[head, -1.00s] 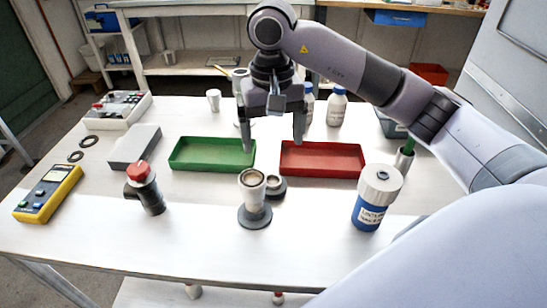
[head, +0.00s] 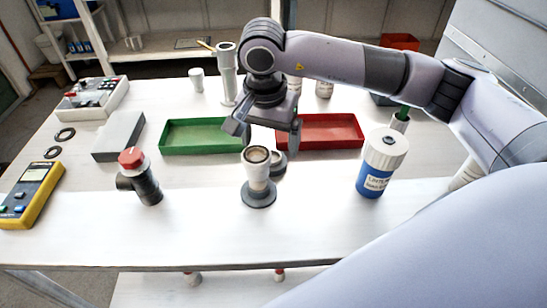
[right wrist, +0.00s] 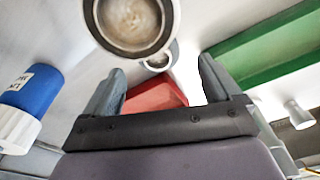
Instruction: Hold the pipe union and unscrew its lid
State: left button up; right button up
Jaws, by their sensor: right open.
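A black pipe fitting with a side branch (head: 147,189) and a red lid (head: 131,159) stands upright on the left of the table; it looks like the pipe union. A pale open-topped cylinder (head: 257,170) on a dark round base stands at the centre, and the right wrist view shows its round top (right wrist: 130,22) close up. A small dark-ringed piece (head: 277,163) is just behind it. My right gripper (head: 266,133) is open and empty above the table behind the cylinder. Its two fingers show apart in the wrist view (right wrist: 158,88). My left gripper is out of view.
A green tray (head: 202,150) and a red tray (head: 345,146) lie behind. A blue bottle with a white lid (head: 371,182) stands right, a yellow meter (head: 32,195) left, a grey box (head: 118,135) behind it. The front strip of table is clear.

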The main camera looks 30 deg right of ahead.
jog(key=f, duration=0.4)
jog(key=shift+d+f+p, duration=0.25)
jog(key=shift+d+p, duration=0.05)
jog(key=shift+c, duration=0.4)
jog(key=c, duration=1.1)
notch_tip(320, 180, up, 20)
